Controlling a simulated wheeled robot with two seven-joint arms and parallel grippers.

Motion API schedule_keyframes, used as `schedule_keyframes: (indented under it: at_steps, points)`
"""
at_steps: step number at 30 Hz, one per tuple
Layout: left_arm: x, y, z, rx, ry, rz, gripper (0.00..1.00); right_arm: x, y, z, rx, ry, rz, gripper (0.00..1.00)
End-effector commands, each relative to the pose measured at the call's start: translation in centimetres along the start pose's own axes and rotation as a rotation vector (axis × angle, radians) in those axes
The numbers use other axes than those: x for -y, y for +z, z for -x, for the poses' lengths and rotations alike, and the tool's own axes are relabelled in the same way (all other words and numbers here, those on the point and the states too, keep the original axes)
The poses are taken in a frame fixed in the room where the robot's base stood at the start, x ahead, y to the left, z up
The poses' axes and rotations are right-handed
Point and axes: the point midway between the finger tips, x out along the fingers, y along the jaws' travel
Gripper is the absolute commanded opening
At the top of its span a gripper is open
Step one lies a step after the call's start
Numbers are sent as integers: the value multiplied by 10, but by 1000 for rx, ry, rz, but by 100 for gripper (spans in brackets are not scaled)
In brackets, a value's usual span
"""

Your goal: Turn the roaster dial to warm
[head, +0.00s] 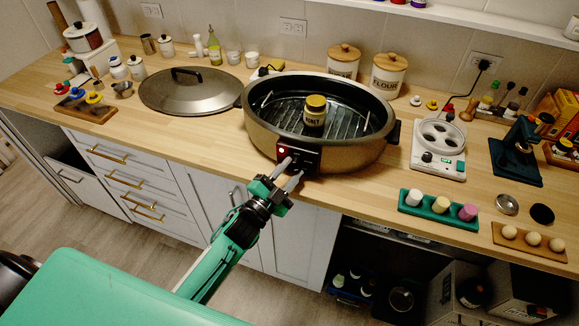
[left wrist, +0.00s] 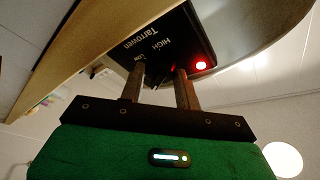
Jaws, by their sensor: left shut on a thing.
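The roaster (head: 375,152) is a large open oval pan with a bronze body on the wooden counter. Its black control panel (head: 313,158) is on the front, with a lit red lamp (head: 282,150) that also shows in the left wrist view (left wrist: 200,65). The words HIGH and LOW are readable on the panel (left wrist: 180,30) there. My left gripper (head: 293,167) is at the panel, shut on the dial (left wrist: 158,77). The dark dial is mostly hidden between the fingers; its pointer and a warm mark cannot be made out. My right gripper is not in view.
A honey jar (head: 315,110) stands inside the roaster. The roaster's lid (head: 190,92) lies to its left. A white hot plate (head: 438,150) and a green tray (head: 438,212) with cylinders are to the right. The counter's front edge runs beneath my gripper.

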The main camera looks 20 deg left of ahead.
Motion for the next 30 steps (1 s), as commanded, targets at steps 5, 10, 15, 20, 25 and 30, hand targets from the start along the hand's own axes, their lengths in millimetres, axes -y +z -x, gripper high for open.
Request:
schedule_keyframes:
  at_steps: [5,10,15,20,25,30]
  points:
    - [2,-2,-1,6,42,-102,10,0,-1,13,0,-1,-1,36]
    - [2,-1,0,11,67,-166,10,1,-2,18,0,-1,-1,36]
    - [2,-1,0,13,80,-200,10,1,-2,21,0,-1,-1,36]
    - [1,-1,0,14,84,-210,10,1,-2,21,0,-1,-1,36]
    - [1,-1,0,14,85,-211,10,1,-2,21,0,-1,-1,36]
    - [1,-1,0,14,85,-210,37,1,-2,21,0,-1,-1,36]
